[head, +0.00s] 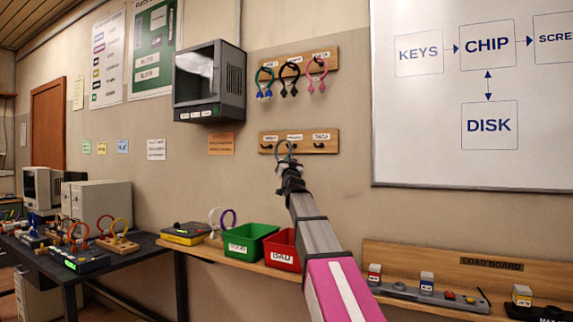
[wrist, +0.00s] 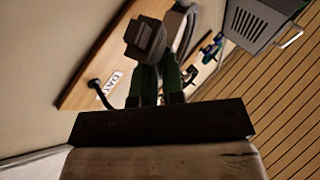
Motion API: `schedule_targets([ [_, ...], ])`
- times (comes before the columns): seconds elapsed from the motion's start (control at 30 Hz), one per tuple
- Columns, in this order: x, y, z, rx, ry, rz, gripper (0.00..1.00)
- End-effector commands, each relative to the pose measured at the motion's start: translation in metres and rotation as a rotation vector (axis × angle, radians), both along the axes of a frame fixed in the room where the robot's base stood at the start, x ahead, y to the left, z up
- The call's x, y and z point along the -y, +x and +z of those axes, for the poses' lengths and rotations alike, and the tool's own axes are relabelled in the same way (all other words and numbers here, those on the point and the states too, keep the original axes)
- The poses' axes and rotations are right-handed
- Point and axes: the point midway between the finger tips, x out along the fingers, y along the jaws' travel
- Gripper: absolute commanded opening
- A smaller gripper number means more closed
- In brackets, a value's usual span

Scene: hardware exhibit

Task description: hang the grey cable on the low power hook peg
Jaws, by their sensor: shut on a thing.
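My gripper (head: 290,170) is shut on the grey cable (head: 279,150) and holds it up in front of the low hook board (head: 333,146). In the wrist view, the green fingers of my gripper (wrist: 158,78) are closed below a grey plug block, with the grey cable loop (wrist: 190,40) behind it. The low board carries dark hook pegs; a right peg (head: 319,146) and a left peg (head: 266,147) look bare. The board's middle is partly behind the cable. The power label is too small to read surely. I cannot tell whether the loop touches a peg.
A wall monitor (head: 210,82) juts out at upper left. Green (head: 250,243) and red (head: 284,250) bins stand on the shelf below. The whiteboard (head: 440,150) is at right.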

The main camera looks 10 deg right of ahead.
Motion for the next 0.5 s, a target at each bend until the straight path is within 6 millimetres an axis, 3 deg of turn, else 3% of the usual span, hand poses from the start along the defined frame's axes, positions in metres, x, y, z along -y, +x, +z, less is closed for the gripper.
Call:
schedule_targets([
  [0.5, 0.014, 0.02, -0.008, 0.0, 0.0, 0.0, 0.0],
])
